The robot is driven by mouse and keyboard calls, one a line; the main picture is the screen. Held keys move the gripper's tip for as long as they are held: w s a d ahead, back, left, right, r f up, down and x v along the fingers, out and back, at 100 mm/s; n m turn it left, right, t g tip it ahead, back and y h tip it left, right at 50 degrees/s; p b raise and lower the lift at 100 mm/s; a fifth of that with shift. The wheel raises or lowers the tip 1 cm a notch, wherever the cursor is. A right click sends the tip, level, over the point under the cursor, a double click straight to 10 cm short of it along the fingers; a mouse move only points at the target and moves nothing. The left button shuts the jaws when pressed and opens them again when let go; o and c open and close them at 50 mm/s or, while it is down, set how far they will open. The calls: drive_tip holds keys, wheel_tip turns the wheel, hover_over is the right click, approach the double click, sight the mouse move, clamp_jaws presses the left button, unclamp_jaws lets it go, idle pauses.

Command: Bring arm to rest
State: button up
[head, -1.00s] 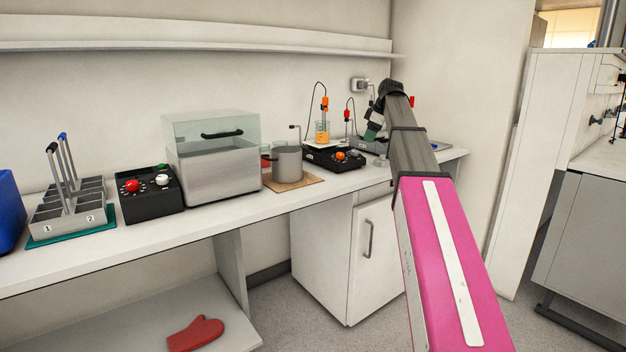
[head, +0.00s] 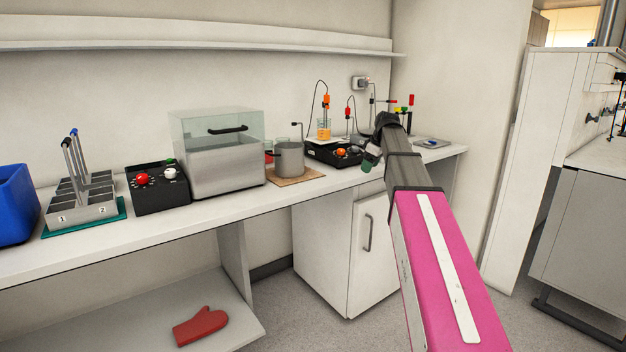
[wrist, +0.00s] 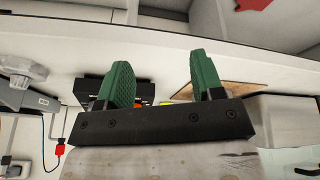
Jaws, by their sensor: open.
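My gripper (wrist: 162,82) has two green fingers spread apart, with nothing between them in the wrist view. In the head view my gripper (head: 371,160) hangs at the end of my arm, in front of the bench edge and partly hidden by the wrist. My pink and grey arm reaches forward from the lower right. The wrist view looks over the white bench edge, with the gripper apart from the things on the bench.
A black stirrer (head: 330,152) stands near my gripper. A red mitt (head: 200,326) lies on the lower shelf.

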drive_tip(key=s+a+f+m, duration=0.15)
drive_tip(key=s+f, duration=0.25)
drive_tip(key=f, duration=0.4)
drive_tip(key=s+f+m+g+h, duration=0.1)
drive_tip(key=s+f+m, duration=0.2)
drive_tip(key=s+f, duration=0.35)
drive_tip(key=s+f+m, duration=0.2)
drive_tip(key=s+f, duration=0.1)
drive_tip(key=f, duration=0.6)
drive_tip(key=s+a+f+m+g+h, duration=0.1)
drive_tip(key=s+f+m, duration=0.4)
drive_tip(key=s+f, duration=1)
drive_tip(key=s, duration=0.2)
drive_tip(key=shift+s+f+g+h, duration=0.35)
drive_tip(key=shift+f+g+h, duration=0.05)
